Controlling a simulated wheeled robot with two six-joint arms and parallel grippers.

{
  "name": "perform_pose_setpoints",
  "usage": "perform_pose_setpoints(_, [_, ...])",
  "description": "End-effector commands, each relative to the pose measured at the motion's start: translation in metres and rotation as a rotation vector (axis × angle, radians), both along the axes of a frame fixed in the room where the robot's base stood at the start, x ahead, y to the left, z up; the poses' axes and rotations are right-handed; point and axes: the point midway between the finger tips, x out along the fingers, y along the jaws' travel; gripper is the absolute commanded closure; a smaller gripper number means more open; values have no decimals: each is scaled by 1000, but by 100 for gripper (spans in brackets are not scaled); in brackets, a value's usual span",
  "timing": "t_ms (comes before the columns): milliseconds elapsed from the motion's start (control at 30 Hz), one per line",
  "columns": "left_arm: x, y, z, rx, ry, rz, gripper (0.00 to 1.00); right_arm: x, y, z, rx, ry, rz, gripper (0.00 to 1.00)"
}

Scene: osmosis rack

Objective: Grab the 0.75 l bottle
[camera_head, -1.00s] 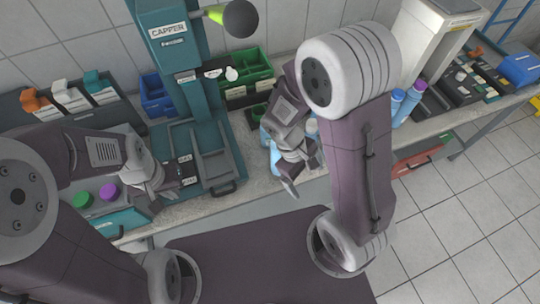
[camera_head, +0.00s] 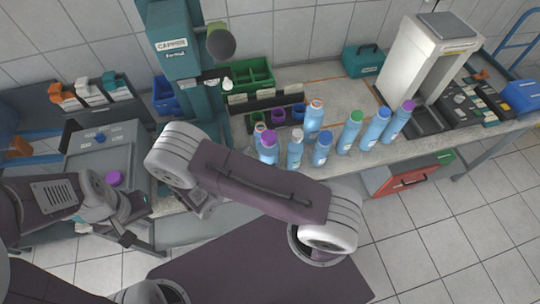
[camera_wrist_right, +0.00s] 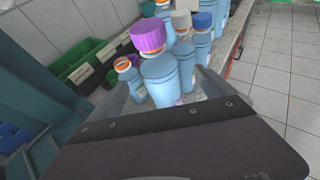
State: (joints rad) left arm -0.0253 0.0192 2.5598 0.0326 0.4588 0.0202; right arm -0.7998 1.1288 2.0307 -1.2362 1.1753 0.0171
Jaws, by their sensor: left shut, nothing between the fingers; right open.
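Several light-blue bottles stand upright on the bench; I cannot read which is the 0.75 l one. A purple-capped bottle (camera_head: 268,152) is nearest my right arm, beside a white-capped bottle (camera_head: 295,152) and a blue-capped bottle (camera_head: 321,150). Behind them is a taller bottle with an orange-ringed cap (camera_head: 313,120). In the right wrist view the purple-capped bottle (camera_wrist_right: 163,78) stands ahead, between the open fingers of my right gripper (camera_wrist_right: 165,88) in the picture; contact is not visible. My left gripper (camera_head: 140,232) is shut and empty at the lower left.
Green-capped (camera_head: 350,132), blue-capped (camera_head: 376,130) and purple-capped (camera_head: 397,122) bottles stand further right. The teal capper (camera_head: 185,75) rises at the left of the bench. A green bin (camera_head: 248,78) is behind. A small orange-ringed bottle (camera_wrist_right: 128,72) stands left of the purple-capped one.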

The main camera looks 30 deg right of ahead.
Motion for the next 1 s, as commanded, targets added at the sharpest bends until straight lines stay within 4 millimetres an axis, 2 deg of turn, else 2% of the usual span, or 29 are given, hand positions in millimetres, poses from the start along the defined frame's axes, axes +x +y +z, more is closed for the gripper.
perform_pose_setpoints(167, [0, 0, 16, 0, 0, 0, 100, 10, -25, -7, 0, 2, -8, 6])
perform_pose_setpoints(367, [0, 0, 20, 0, 0, 0, 100, 14, -32, -12, 2, 2, -6, 6])
perform_pose_setpoints(500, [0, 0, 41, 0, 0, 0, 100, 24, -54, -14, 2, 4, -11, 6])
perform_pose_setpoints(600, [0, 0, 45, 0, 0, 0, 100, 32, -67, -24, 1, 2, -10, 6])
perform_pose_setpoints(700, [0, 0, 46, 0, 0, 0, 100, 35, -73, -29, 3, 1, -8, 6])
perform_pose_setpoints(900, [0, 0, 45, 0, 0, 0, 100, 36, -73, -30, 3, 1, -6, 6])
perform_pose_setpoints(1000, [0, 0, 45, 0, 0, 0, 100, 36, -73, -30, 3, 1, -6, 34])
